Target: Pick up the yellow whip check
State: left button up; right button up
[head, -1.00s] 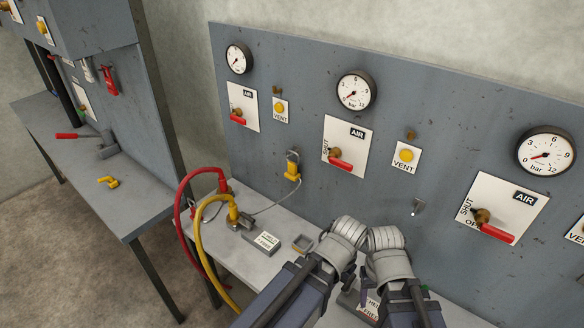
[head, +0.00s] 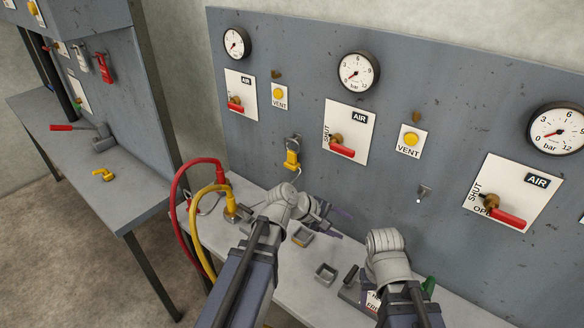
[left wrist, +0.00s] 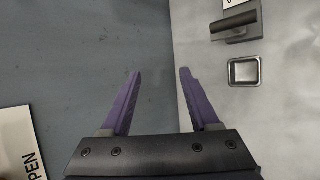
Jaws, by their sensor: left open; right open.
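The yellow whip check (head: 291,160) appears to be the yellow piece hanging from a hook on the grey panel, with a thin grey cable below it. The cable's lower part is hidden behind my left arm. My left gripper (head: 343,226) is to the right of and below it, apart from it, with purple fingers pointing right. In the left wrist view its jaws (left wrist: 160,73) are spread and empty. My right gripper (head: 388,248) is low at the right, away from the whip check; its fingers are hidden behind its own wrist.
A red hose (head: 177,190) and a yellow hose (head: 198,228) loop at the bench's left end. Small square trays (head: 326,273) and a dark-handled block (head: 351,278) stand on the bench. A red valve handle (head: 342,150) juts from the panel. A side bench (head: 135,200) stands left.

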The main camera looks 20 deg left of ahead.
pick_arm(q)
jog(key=shift+o, duration=1.4)
jog(key=w+a+r+n+t+b, duration=0.2)
jog(key=w+a+r+n+t, duration=0.2)
jog(key=w+a+n, duration=0.3)
jog(key=shift+a+n+t+h, duration=0.4)
jog(key=shift+a+n+t, duration=0.3)
jog(key=shift+a+n, duration=0.35)
jog(key=shift+o, duration=1.4)
jog(key=w+a+r+n+t+y+b, duration=0.1)
jog(key=a+r+n+t, duration=0.2)
jog(key=a+n, duration=0.2)
jog(key=w+a+r+n+t+y, duration=0.2)
jog(key=a+n, duration=0.4)
jog(key=a, duration=0.4)
jog(key=shift+w+r+t+b, duration=0.15)
jog(key=shift+r+t+b, duration=0.25)
jog(key=shift+t, duration=0.2)
pick_arm(e)
notch_tip(320, 180, down, 5)
pick_arm(q)
send_over(289, 165)
jog(key=shift+f, duration=0.1)
